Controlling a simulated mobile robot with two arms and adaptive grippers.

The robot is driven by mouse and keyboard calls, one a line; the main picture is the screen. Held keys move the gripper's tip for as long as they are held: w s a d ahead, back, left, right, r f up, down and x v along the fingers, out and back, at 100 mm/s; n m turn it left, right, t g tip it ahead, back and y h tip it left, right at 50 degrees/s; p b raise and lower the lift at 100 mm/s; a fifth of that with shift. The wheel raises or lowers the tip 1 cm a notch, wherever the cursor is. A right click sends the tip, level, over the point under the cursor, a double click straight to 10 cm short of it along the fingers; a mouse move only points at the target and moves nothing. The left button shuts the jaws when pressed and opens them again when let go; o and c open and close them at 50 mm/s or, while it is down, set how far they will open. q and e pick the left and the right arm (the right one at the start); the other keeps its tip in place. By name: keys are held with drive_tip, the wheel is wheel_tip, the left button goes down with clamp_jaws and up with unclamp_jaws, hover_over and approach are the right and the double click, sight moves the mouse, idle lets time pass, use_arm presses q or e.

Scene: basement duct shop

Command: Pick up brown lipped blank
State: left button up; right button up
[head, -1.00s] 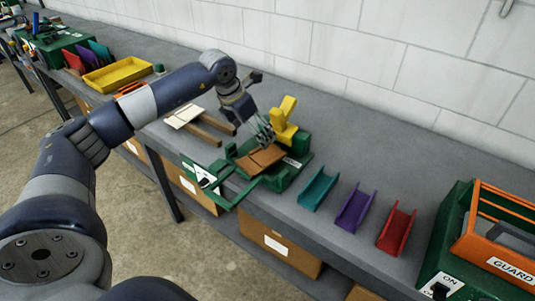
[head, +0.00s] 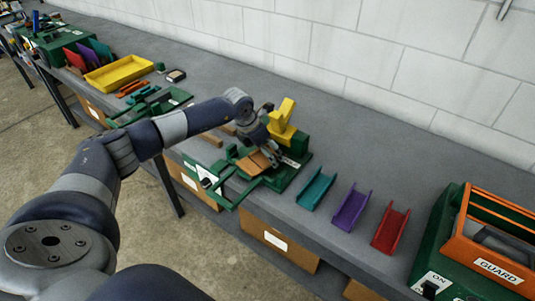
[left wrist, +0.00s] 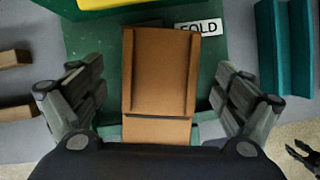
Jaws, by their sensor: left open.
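The brown lipped blank (head: 253,162) lies on the green folding machine (head: 289,178) with the yellow handle (head: 283,122). In the left wrist view the blank (left wrist: 160,75) is a brown panel with raised side lips and a crease near its close end. My left gripper (head: 267,155) is low over the blank and partly covers it in the head view. In the left wrist view my left gripper (left wrist: 155,88) is open, one finger on each side of the blank, with gaps between. A dark jointed part at the lower right edge there may be my right gripper (left wrist: 303,158).
Teal (head: 316,189), purple (head: 351,208) and red (head: 390,231) channels stand in a row to the right. An orange guard machine (head: 490,250) is at far right. A yellow tray (head: 118,73) and another green tool (head: 150,104) are on the left. The wall runs behind.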

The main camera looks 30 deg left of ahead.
use_arm(q)
drive_tip(key=c, duration=1.3)
drive_tip(key=shift+o, duration=0.2)
